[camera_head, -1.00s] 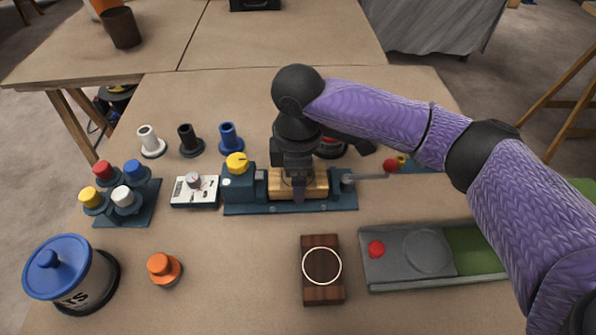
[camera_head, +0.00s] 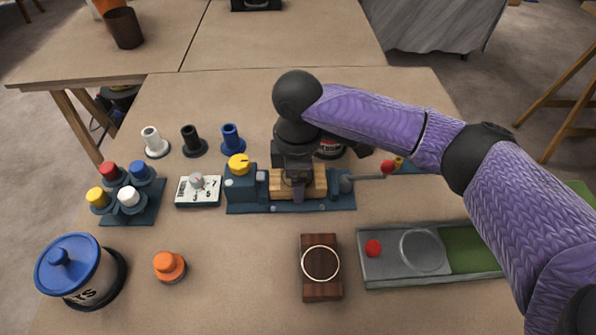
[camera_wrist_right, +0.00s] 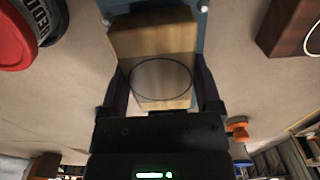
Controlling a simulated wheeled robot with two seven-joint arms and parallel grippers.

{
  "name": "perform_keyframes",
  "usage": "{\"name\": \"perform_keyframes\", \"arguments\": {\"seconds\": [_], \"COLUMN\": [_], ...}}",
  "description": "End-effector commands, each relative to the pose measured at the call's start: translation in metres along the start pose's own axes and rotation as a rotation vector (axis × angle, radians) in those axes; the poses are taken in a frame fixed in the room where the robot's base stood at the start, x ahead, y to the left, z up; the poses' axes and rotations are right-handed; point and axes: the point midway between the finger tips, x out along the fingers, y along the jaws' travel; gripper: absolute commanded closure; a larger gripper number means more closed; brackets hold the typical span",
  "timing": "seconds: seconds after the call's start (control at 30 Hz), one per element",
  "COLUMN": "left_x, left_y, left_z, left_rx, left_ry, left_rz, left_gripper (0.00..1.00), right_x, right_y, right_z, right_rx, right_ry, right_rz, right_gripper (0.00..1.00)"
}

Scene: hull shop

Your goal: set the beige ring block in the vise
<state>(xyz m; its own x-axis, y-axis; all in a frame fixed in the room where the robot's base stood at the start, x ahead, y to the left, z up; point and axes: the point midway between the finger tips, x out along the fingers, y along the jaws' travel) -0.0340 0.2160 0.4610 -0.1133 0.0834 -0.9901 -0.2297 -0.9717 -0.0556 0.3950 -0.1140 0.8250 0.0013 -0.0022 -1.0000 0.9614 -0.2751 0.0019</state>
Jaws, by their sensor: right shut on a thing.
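The beige ring block (camera_head: 318,181) is at the blue vise (camera_head: 250,205), over its bed between the jaw with the yellow knob and the screw end. In the right wrist view the block (camera_wrist_right: 155,45) shows a dark ring on its face. My right gripper (camera_head: 298,192) is shut on the block from above, and in the wrist view its two fingers (camera_wrist_right: 162,90) flank the block. The gripper hides part of the block, and I cannot tell whether both vise jaws touch it. The vise's handle with a red ball (camera_head: 388,167) sticks out right. My left gripper is not in view.
A dark brown block with a light ring (camera_head: 321,288) lies in front of the vise. A grey and green tray (camera_head: 400,268) is at right, a white dial box (camera_head: 197,191) left of the vise. A blue-lidded pot (camera_head: 68,262) and an orange knob (camera_head: 169,265) stand front left.

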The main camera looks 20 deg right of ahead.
Motion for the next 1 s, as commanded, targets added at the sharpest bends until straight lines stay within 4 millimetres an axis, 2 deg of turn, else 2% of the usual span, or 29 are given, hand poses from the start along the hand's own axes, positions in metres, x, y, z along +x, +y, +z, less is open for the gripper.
{"name": "perform_keyframes", "arguments": {"seconds": [0.1,0.57,1.0], "left_x": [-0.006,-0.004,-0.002], "left_y": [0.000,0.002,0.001], "left_z": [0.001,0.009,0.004], "left_rx": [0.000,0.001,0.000], "left_ry": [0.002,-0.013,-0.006], "left_rz": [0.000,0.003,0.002], "left_gripper": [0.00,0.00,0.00], "right_x": [-0.002,0.002,0.011], "right_y": [0.000,0.000,0.000], "right_z": [0.000,0.000,0.000], "right_rx": [-0.001,-0.001,0.000], "right_ry": [0.001,0.001,0.000], "right_rz": [0.000,-0.001,-0.001], "right_gripper": [0.82,0.82,0.82]}}
